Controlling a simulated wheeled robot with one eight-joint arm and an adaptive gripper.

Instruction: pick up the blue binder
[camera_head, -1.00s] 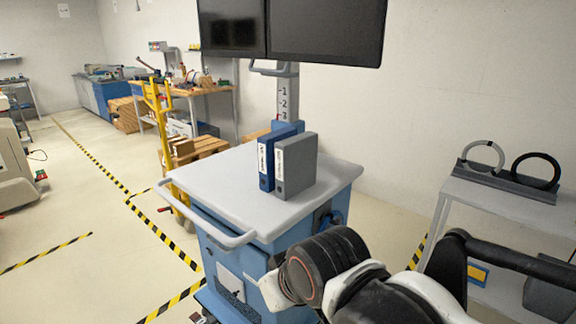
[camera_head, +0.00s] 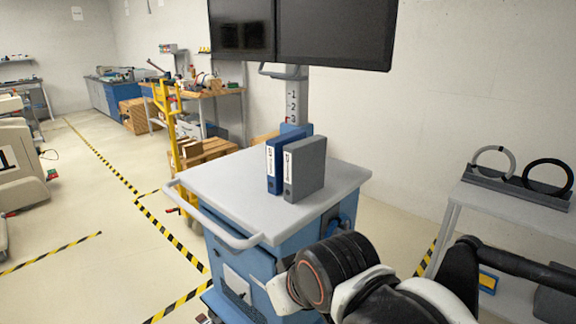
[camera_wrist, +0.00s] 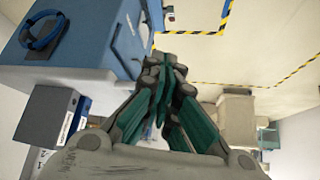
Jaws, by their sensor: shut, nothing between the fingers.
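The blue binder (camera_head: 275,163) stands upright on the grey top of the cart (camera_head: 222,187), beside a grey binder (camera_head: 306,169) on its right. The grey binder hides part of it. In the wrist view the blue binder (camera_wrist: 80,117) shows at the left, next to the grey binder (camera_wrist: 47,115). My gripper (camera_wrist: 163,72) is in the middle of the wrist view, its fingers shut and empty, apart from both binders. The head view shows my arm in front of the cart at the lower right, but not the fingertips.
Two dark monitors (camera_head: 333,33) hang on a post behind the cart top. A push handle (camera_head: 215,225) runs along the cart's near left edge. A grey side table (camera_head: 500,200) with a rack of two rings stands at the right. The front of the cart top is clear.

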